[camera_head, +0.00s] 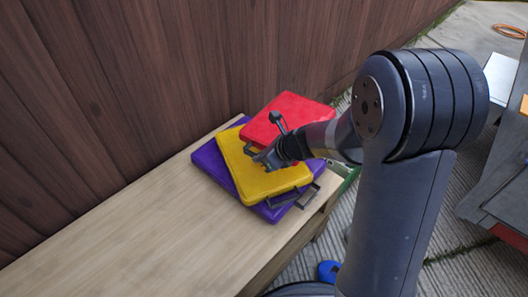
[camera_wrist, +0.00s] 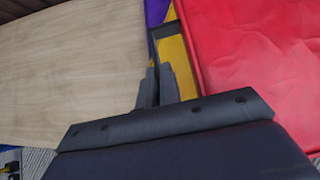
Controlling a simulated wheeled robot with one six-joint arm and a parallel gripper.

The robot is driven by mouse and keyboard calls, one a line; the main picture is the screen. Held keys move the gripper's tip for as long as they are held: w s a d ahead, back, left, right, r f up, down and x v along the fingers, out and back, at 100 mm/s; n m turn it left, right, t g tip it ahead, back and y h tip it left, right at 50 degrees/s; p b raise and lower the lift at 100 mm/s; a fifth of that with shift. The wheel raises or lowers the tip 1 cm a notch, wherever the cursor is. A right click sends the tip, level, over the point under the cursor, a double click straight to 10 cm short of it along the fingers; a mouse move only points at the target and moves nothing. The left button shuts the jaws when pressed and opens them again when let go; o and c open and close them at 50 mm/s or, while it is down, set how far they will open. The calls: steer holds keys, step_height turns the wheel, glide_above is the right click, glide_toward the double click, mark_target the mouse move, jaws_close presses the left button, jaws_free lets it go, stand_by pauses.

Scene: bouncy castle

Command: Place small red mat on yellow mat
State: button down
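The small red mat (camera_head: 292,112) lies over the back right part of the yellow mat (camera_head: 240,168) in the head view. I cannot tell whether it rests fully on it or is slightly raised. The yellow mat lies on a larger purple mat (camera_head: 208,162). My gripper (camera_head: 264,157) is at the red mat's front left edge, above the yellow mat. In the wrist view, the fingers (camera_wrist: 157,86) are close together around a dark handle (camera_wrist: 154,45), with the red mat (camera_wrist: 250,60) beside it on the right.
The mats are at the right end of a wooden bench (camera_head: 130,230), whose left part is bare. A brown plank wall (camera_head: 130,80) stands behind it. A blue ring (camera_head: 328,270) lies on the ground near my base. Grey furniture (camera_head: 500,180) stands at the far right.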

steer(key=s+a+n+g+y, duration=0.1)
steer(key=s+a+n+g, duration=0.15)
steer(key=a, duration=0.25)
steer(key=b, duration=0.2)
glide_above(244, 193)
steer(key=shift+t, duration=0.35)
step_height(244, 193, down, 5)
steer(key=shift+a, duration=0.1)
steer(key=shift+f+b, duration=1.6)
steer(key=shift+f, duration=1.15)
steer(key=shift+f, duration=0.15)
steer(key=c, duration=1.6)
jaws_free()
